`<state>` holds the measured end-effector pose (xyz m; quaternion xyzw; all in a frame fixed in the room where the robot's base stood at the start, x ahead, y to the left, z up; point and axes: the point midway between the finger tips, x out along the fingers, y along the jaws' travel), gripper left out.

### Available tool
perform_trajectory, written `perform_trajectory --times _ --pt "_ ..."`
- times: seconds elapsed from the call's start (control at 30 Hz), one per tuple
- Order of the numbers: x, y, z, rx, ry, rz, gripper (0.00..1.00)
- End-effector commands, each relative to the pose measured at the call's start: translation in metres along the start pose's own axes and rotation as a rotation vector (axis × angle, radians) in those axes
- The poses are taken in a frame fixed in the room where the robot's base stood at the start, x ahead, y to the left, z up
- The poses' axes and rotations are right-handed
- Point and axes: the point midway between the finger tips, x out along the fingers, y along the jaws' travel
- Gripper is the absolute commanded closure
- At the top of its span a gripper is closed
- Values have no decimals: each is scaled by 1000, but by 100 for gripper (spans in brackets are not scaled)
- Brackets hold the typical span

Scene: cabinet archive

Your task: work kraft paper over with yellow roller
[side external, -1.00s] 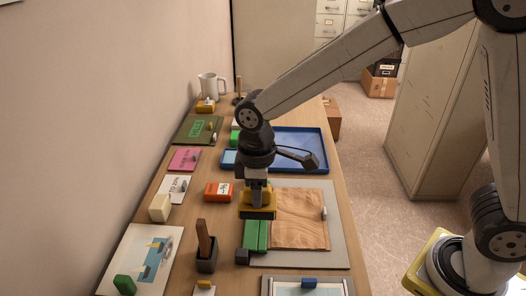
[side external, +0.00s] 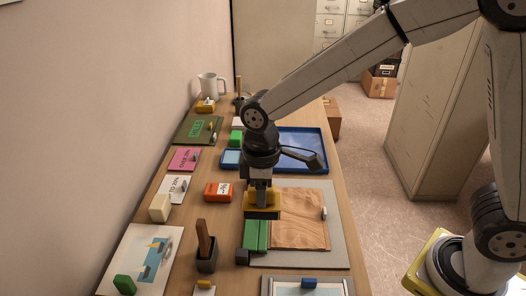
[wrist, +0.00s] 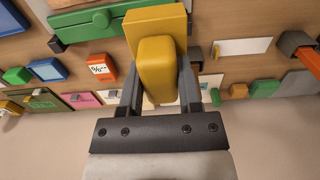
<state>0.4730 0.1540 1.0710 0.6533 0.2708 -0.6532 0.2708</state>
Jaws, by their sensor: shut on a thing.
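The kraft paper (side external: 300,225) is a brown, wrinkled sheet lying on a grey board (side external: 337,240) in the side view. My gripper (side external: 262,190) points down, shut on the yellow roller (side external: 262,212), a yellow block-like tool with a dark underside. In the wrist view the roller (wrist: 158,70) sits between both fingers of my gripper (wrist: 158,88). I cannot make out the paper there.
A dark holder with a brown handle (side external: 206,247) and an orange box (side external: 218,192) stand left of the board. A blue tray (side external: 318,168) lies behind it. A white block (side external: 324,213) rests at the paper's right edge. Cards lie along the wall side.

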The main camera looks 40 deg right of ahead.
Motion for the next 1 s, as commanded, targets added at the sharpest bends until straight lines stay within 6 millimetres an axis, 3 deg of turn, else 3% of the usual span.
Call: perform_trajectory --times 0.6,1.0 --pt "35 27 94 3 0 0 100" --pt "42 27 100 0 -1 0 100"
